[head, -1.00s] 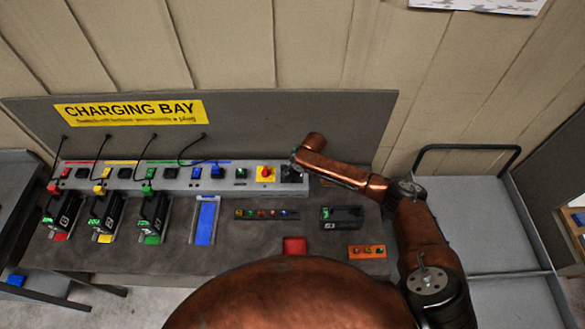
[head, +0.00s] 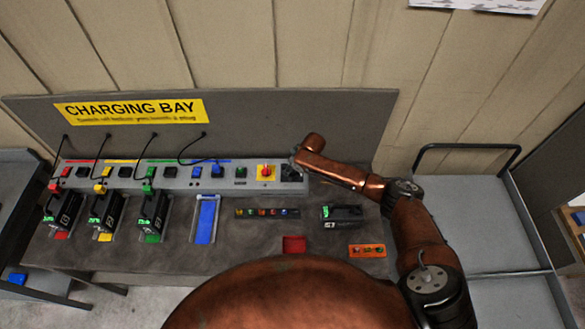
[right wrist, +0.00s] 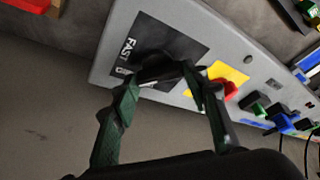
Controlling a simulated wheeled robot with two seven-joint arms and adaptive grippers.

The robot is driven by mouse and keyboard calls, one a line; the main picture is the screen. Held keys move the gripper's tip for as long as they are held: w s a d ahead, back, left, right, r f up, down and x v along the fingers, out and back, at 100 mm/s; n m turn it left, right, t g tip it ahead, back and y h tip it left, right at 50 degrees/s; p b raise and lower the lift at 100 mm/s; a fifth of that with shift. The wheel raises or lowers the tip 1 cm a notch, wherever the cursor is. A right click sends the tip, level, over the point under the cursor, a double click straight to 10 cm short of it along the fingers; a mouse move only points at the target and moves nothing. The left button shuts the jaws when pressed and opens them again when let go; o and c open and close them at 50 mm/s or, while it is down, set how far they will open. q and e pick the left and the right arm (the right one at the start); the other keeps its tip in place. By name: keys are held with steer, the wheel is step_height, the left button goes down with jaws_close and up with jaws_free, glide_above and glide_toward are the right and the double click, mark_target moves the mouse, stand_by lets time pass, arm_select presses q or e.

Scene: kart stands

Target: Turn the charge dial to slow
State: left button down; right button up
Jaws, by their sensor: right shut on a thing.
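The charge dial (right wrist: 158,72) is a dark knob on a black plate (right wrist: 196,40) at the right end of the grey charger strip. The word FAST is readable on the plate in the right wrist view; other lettering is partly covered. My right gripper (right wrist: 163,82) is shut on the dial, one finger on each side. In the head view my right gripper (head: 291,170) is at the strip's right end and the wrist hides much of the dial. Which way the knob points is unclear. My left gripper is out of view.
A red knob on a yellow plate (head: 265,173) sits just left of the dial. Plugs and switches line the strip (head: 225,183). Several batteries stand in docks at the left, with a blue empty-looking slot (head: 205,220). A grey cart (head: 470,190) stands at right.

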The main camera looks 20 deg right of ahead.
steer(key=shift+c, duration=0.5)
steer(key=n+b, duration=0.2)
steer(key=shift+w+d+f+n+g+y, duration=0.1)
steer(key=shift+d+f+n+g+y, duration=0.05)
steer(key=shift+n+g+y, duration=0.2)
steer(key=n+g+y+b, duration=0.1)
steer(key=n+b, duration=0.3)
steer(key=b, duration=0.1)
steer(key=shift+w, duration=0.1)
steer(key=shift+n+g+b, duration=0.45)
steer(key=shift+n+b, duration=0.8)
steer(key=shift+r, duration=0.2)
steer(key=o, duration=1.2)
steer(key=shift+c, duration=0.2)
